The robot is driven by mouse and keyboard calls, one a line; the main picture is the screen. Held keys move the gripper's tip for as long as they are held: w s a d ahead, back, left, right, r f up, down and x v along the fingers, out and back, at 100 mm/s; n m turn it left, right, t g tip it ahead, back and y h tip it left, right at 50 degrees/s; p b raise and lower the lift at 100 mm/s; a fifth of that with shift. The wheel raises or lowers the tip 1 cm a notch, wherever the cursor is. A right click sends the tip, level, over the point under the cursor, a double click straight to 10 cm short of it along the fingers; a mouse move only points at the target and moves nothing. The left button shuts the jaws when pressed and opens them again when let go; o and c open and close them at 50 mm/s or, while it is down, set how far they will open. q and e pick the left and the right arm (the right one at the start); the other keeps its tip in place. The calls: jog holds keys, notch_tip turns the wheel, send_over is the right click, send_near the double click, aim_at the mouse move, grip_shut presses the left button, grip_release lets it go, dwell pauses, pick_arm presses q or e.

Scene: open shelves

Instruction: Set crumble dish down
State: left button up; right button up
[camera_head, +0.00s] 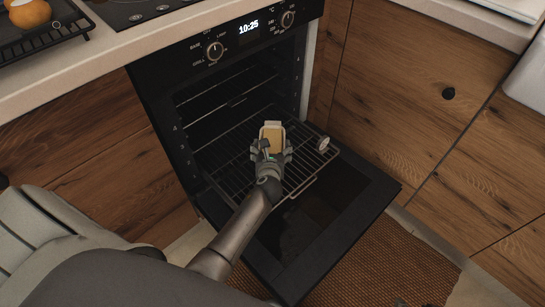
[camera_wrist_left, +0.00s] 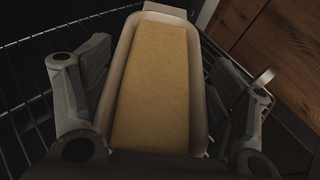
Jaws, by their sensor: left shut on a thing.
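The crumble dish (camera_head: 273,137) is a small white rectangular dish with a golden-yellow filling. It is over the pulled-out oven rack (camera_head: 236,178), in front of the oven opening. My left gripper (camera_head: 271,152) is shut on it. In the left wrist view the dish (camera_wrist_left: 152,90) lies between the two fingers (camera_wrist_left: 160,110), level or nearly so, with rack wires on the left. I cannot tell whether its underside touches the rack. The near end of the dish is hidden by the gripper. My right gripper does not show.
The oven door (camera_head: 330,225) is folded down below the rack. The oven control panel (camera_head: 250,38) is above, wooden cabinets (camera_head: 400,85) are on the right, and a dark tray (camera_head: 45,38) with orange items is at upper left.

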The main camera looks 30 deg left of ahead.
pick_arm(q)
jog(key=shift+w+f, duration=0.1)
jog(key=shift+w, duration=0.1)
jog(key=shift+w+f+b, duration=0.1)
jog(key=shift+f+b, duration=0.7)
jog(key=shift+f, duration=0.05)
jog(key=shift+f+b, duration=0.55)
jog(key=shift+f, duration=0.15)
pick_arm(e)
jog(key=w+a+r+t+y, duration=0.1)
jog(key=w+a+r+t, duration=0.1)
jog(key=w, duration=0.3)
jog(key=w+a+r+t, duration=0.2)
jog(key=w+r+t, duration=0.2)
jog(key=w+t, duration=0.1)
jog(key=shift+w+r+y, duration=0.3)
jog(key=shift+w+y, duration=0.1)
pick_arm(q)
jog(key=shift+f, duration=0.1)
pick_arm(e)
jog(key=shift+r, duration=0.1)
pick_arm(q)
jog(key=o, duration=1.4)
jog(key=shift+f, duration=0.1)
jog(key=shift+o, duration=0.2)
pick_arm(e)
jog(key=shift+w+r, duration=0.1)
